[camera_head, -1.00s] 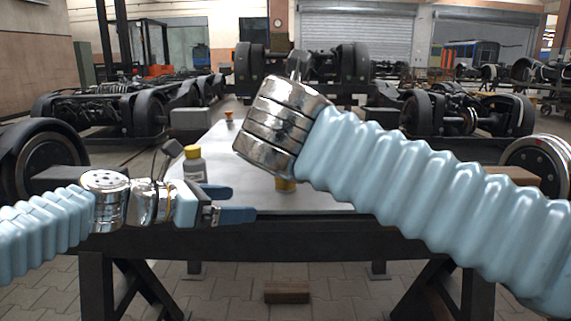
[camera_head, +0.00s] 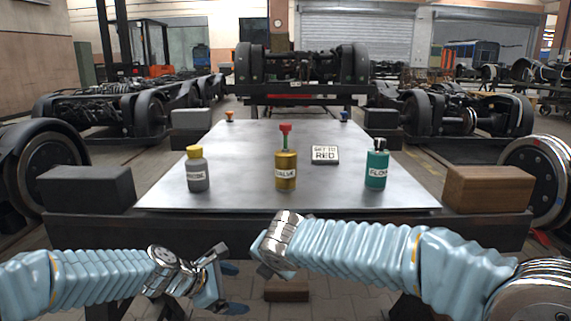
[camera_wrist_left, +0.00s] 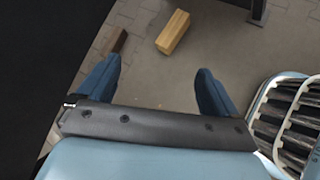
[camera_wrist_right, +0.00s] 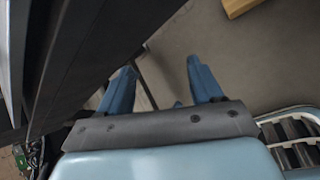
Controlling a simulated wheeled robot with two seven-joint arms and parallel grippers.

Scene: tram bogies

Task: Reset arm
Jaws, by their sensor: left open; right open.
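My left gripper (camera_head: 234,288) hangs low in front of the table's near edge, with its blue fingers apart and nothing between them. In the left wrist view its fingers (camera_wrist_left: 155,88) are spread over the floor. My right arm comes in from the right, its silver wrist below the table's front edge. The right gripper is hidden in the head view. In the right wrist view its fingers (camera_wrist_right: 160,85) are apart and empty, beside a dark beam. Both arms are lower than the tabletop (camera_head: 230,165).
On the table stand a grey bottle (camera_head: 198,172), a gold bottle (camera_head: 286,172) with a red-topped piece on it, a green bottle (camera_head: 377,168) and a sign (camera_head: 325,154) reading "SET TO RED". A dark block (camera_head: 88,188) and a brown block (camera_head: 487,188) flank it. Bogies stand behind.

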